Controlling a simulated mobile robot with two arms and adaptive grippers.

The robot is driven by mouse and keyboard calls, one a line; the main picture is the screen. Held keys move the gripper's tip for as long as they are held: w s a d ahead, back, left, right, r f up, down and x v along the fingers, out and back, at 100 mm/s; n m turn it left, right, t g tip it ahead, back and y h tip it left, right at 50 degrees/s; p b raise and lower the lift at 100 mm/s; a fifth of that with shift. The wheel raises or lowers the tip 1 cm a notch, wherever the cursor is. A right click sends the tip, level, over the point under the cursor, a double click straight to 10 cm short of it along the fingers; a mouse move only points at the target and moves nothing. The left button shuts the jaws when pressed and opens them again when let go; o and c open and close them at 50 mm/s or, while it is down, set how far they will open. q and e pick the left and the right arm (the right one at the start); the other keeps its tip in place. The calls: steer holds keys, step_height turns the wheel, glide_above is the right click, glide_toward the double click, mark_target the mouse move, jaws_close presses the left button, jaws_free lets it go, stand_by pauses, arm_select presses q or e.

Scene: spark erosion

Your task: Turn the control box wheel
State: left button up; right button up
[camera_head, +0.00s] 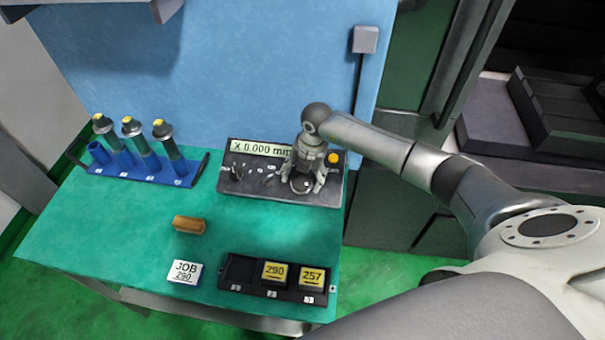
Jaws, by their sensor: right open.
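The control box (230,187) is a dark box at the back of the green table, with a display reading "X 0.000 mm" (258,148) and a yellow button (333,158) at its right. My right gripper (303,187) comes down over the right half of the box. It is open, with its fingers around a round wheel (301,184) on the panel. The fingers partly hide the wheel, and I cannot tell whether they touch it. My left gripper is not in view.
A blue rack (143,172) with several yellow-topped holders stands at the back left. A wooden block (188,224), a "JOB 290" card (185,272) and a black tray (240,271) with blocks marked 290 and 257 lie in front.

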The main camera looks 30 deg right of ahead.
steer(key=shift+f, duration=0.35)
steer(key=shift+c, duration=1.9)
steer(key=c, duration=0.6)
steer(key=shift+c, duration=0.2)
steer(key=n+b, duration=0.2)
steer(key=shift+w+f+g+h+b, duration=0.1)
steer(key=shift+w+g+h+b, duration=0.05)
steer(key=shift+g+h+b, duration=0.2)
steer(key=n+b, duration=0.1)
steer(key=n+h+b, duration=0.1)
steer(key=n+b, duration=0.1)
steer(key=n+g+b, duration=0.1)
steer(key=n+b, duration=0.1)
steer(key=shift+w+a+h, duration=0.1)
steer(key=shift+a+h, duration=0.15)
arm_select(q)
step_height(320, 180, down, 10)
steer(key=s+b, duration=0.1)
steer(key=b, duration=0.1)
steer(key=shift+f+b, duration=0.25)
steer(key=shift+b, duration=0.15)
arm_select(e)
steer(key=shift+a+n+g+h, duration=0.2)
steer(key=shift+n+h, duration=0.5)
steer(key=shift+n, duration=1.2)
